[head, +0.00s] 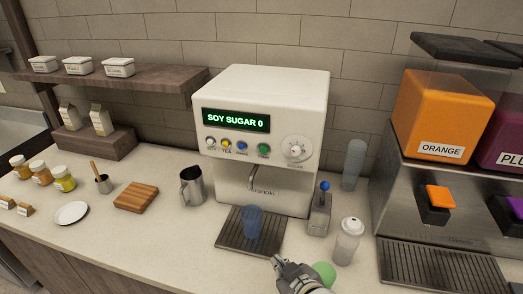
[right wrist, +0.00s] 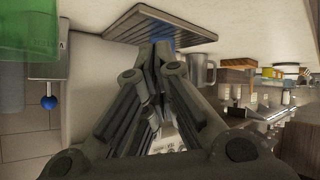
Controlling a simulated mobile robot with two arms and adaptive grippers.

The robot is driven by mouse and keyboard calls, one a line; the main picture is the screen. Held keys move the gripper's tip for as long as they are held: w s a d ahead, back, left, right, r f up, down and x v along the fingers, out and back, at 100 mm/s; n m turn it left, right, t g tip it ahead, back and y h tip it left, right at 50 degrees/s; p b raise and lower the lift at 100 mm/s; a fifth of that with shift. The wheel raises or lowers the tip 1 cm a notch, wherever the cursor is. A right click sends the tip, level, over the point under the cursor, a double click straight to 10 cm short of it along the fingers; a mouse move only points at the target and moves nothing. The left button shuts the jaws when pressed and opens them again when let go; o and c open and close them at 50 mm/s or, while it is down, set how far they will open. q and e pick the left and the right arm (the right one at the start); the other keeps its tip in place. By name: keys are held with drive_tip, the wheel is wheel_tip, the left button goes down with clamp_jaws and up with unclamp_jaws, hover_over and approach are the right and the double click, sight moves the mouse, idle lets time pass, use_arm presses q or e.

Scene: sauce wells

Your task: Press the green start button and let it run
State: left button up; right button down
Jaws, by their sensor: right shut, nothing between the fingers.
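The white drink machine (head: 265,100) stands against the wall, its lit display (head: 236,121) reading "SOY SUGAR 0". The green button (head: 264,150) is at the right of the row of coloured buttons, left of the round dial (head: 296,149). A blue translucent cup (head: 252,222) stands upright on the drip tray (head: 228,238) below the spout. My right gripper (head: 278,262) is shut and empty, low in front of the tray and apart from the button. Its closed fingers (right wrist: 156,52) also show in the right wrist view. My left gripper is out of view.
A small metal box with a blue-topped lever (head: 319,215) and a white-lidded bottle (head: 348,241) stand right of the tray. A green round thing (head: 325,272) is close beside my right gripper. A steel pitcher (head: 192,187) stands left of the machine; the orange dispenser (head: 438,113) is at right.

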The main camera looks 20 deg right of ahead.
sight(263, 150)
drive_tip(key=w+a+r+n+t+y, duration=0.1)
drive_tip(key=w+r+t, duration=0.3)
drive_tip(key=r, duration=0.6)
drive_tip(key=w+a+r+n+t+y, duration=0.2)
drive_tip(key=w+r+t, duration=0.3)
drive_tip(key=r, duration=0.6)
drive_tip(key=shift+w+a+n+t, duration=0.3)
drive_tip(key=shift+a+n+t, duration=0.2)
drive_tip(key=shift+a, duration=0.3)
drive_tip(key=w+d, duration=0.5)
drive_tip(key=w, duration=0.2)
drive_tip(key=shift+w, duration=0.2)
drive_tip(key=shift+r, duration=0.1)
drive_tip(key=shift+w+d, duration=0.25)
drive_tip(key=shift+w, duration=0.1)
